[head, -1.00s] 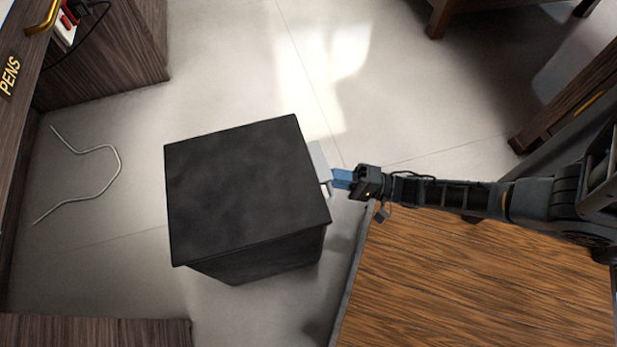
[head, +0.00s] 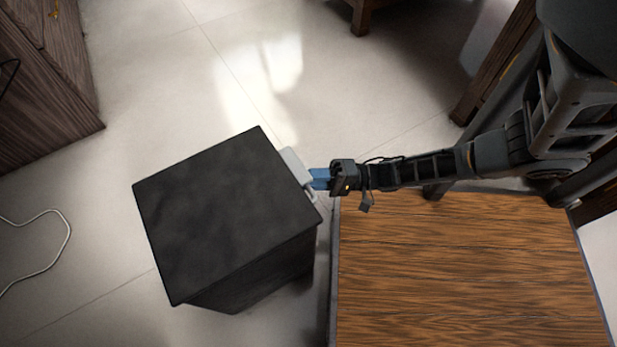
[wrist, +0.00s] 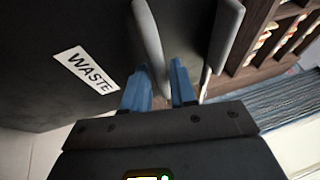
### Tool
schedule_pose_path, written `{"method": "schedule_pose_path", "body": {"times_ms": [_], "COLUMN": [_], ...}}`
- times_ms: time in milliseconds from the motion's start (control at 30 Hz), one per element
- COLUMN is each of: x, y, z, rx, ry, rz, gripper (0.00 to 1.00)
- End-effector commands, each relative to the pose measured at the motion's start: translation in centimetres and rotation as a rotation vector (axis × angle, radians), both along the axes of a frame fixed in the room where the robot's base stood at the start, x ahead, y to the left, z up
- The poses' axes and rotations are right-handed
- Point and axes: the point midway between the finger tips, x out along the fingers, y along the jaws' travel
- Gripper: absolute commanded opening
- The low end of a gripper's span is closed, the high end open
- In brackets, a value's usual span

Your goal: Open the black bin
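The black bin (head: 225,215) stands on the floor left of centre in the head view, its dark flat top level with no opening visible. A light grey handle (head: 297,168) sticks out from its right side. My gripper (head: 318,178) is at that handle, beside the bin. In the wrist view the bin's dark front (wrist: 50,40) bears a white WASTE label (wrist: 86,70). The bar's lower end is partly hidden.
A wood-topped table (head: 460,270) lies right of the bin, below my arm. A dark wooden cabinet (head: 45,90) stands at the upper left. A thin pale cable (head: 65,235) lies on the floor at left. Floor above the bin is clear.

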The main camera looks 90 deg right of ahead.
Motion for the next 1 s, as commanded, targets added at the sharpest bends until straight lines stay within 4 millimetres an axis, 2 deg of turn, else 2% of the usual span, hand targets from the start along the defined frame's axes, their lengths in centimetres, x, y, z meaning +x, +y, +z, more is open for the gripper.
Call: {"method": "schedule_pose_path", "body": {"times_ms": [33,133,433,800,1000], "x": [0.0,0.0,-0.4,-5.6,-7.3], "y": [0.0,0.0,-0.1,-1.3,-1.7], "z": [0.0,0.0,0.0,-1.1,-1.4], "rx": [0.0,0.0,0.0,0.0,0.0], "ry": [-0.001,-0.001,-0.001,0.001,0.0], "rz": [0.0,0.0,0.0,0.001,0.0], "gripper": [0.32,0.4,0.4,0.4,0.4]}}
